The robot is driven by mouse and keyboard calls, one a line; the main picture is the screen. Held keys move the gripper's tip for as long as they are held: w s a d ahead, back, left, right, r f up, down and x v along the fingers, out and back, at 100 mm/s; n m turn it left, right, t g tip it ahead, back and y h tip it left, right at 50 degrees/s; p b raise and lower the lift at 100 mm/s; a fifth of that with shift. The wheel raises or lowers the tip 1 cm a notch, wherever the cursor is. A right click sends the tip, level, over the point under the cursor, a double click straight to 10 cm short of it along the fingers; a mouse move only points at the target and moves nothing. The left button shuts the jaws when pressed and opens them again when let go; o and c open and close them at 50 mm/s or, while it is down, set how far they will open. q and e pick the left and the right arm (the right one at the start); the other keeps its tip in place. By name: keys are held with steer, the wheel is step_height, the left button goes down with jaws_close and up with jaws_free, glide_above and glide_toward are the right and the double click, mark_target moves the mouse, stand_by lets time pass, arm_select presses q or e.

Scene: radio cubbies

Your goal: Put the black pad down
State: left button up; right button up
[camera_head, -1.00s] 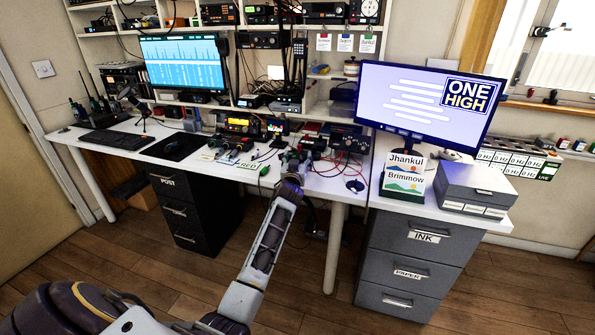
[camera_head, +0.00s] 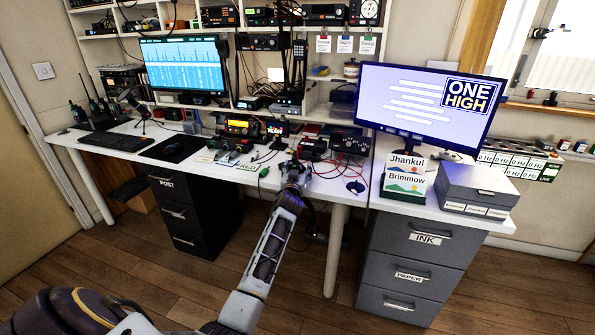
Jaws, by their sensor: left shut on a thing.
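My left gripper (camera_head: 295,169) is over the front edge of the white desk (camera_head: 325,188), near its middle. It is shut on a small dark thing that I take for the black pad. The jaws and wrist hide most of it, so its shape and whether it touches the desk cannot be told. My left arm reaches up to it from the bottom of the view. My right gripper is not in view.
Radios and cables crowd the desk behind the gripper, with a lit radio (camera_head: 241,127). A small black disc (camera_head: 355,186) lies to the right. A black mouse mat (camera_head: 172,149) lies to the left. A name sign (camera_head: 404,178) and grey box (camera_head: 478,188) stand farther right.

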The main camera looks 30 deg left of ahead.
arm_select(q)
steer(key=o, duration=1.2)
steer(key=shift+f, duration=0.1)
steer(key=shift+c, duration=0.2)
